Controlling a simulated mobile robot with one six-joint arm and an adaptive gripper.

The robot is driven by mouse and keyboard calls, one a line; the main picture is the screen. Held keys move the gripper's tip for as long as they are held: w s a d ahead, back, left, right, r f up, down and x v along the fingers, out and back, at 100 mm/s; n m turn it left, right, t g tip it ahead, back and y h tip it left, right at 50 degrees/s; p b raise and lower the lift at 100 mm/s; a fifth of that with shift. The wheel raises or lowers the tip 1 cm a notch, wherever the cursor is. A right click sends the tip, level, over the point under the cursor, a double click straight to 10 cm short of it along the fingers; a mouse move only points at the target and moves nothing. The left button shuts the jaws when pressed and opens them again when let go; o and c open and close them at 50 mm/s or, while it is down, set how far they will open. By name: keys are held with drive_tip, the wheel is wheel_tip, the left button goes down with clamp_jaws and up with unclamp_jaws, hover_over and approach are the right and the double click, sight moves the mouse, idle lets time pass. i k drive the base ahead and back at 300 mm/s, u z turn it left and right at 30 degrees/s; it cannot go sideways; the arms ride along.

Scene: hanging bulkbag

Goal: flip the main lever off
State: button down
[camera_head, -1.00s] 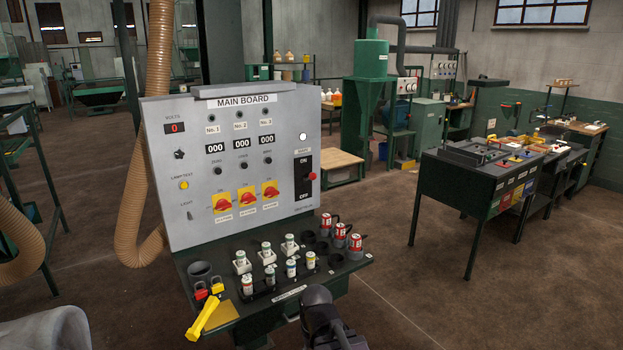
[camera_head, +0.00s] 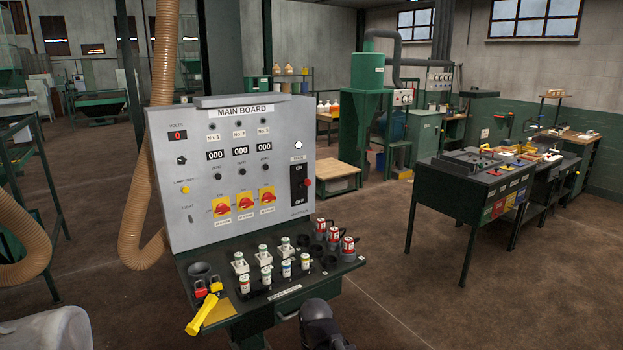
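The main lever is a red knob (camera_head: 307,182) at the right side of a black ON/OFF plate (camera_head: 299,196) on the grey main board (camera_head: 225,120). The knob sits about midway in height between the ON and OFF words. A white round lamp is above the plate. A dark part of my arm end, with my gripper (camera_head: 322,326), shows at the bottom edge, below and in front of the board's shelf, well apart from the lever. Its fingers cannot be made out.
The green shelf (camera_head: 286,291) below the board carries white and red cylinders in sockets, red padlocks and a yellow flashlight (camera_head: 203,312). A tan hose (camera_head: 160,140) hangs left of the board. A dark workbench (camera_head: 465,190) stands at right. The floor between is clear.

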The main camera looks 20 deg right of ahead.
sight(308, 182)
drive_tip(key=k, duration=1.1)
drive_tip(key=z, duration=0.6)
drive_tip(key=i, duration=1.45)
drive_tip(key=u, duration=0.4)
drive_tip(key=i, duration=0.9)
drive_tip(key=u, duration=0.2)
